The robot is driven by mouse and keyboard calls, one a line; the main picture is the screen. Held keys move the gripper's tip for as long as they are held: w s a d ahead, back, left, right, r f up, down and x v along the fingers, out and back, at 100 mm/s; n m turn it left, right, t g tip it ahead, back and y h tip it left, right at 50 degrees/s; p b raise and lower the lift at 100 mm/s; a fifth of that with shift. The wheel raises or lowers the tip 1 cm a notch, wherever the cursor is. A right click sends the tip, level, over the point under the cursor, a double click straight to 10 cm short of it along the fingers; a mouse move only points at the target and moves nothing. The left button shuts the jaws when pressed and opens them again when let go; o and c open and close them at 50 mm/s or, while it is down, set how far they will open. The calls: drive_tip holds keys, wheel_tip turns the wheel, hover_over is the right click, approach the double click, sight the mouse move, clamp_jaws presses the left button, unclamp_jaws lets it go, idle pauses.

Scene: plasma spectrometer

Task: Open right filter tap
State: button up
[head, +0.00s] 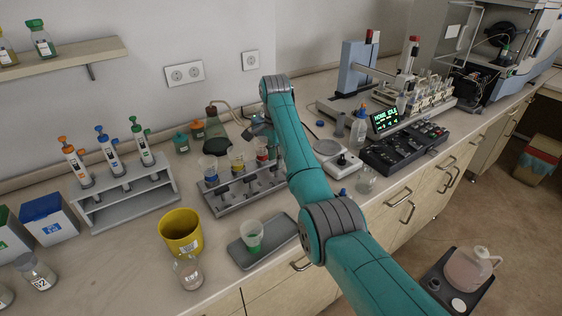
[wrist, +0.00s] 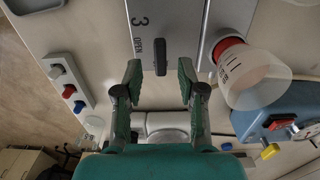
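The filter stand (head: 225,205) is a grey rack on the bench in the head view, holding funnels with blue, yellow and red parts. The right funnel (head: 262,148) has the red part and is partly covered by my arm; its red base and clear cup also show in the wrist view (wrist: 250,82). A black tap handle (wrist: 161,57) sits on the grey plate marked "3" and "OPEN", its long side upright in the picture. My gripper (wrist: 160,78) is open, its fingers either side of the handle's lower end, with gaps. Contact is not visible.
A grey tray (head: 244,252) with a green-liquid cup stands in front of the stand, beside a yellow bucket (head: 180,228). A pipette rack (head: 125,199) is at left. A scale-like device (head: 345,163) and black control box (head: 400,148) are at right.

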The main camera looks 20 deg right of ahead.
sight(276, 171)
drive_tip(key=shift+f, duration=1.2)
clamp_jaws()
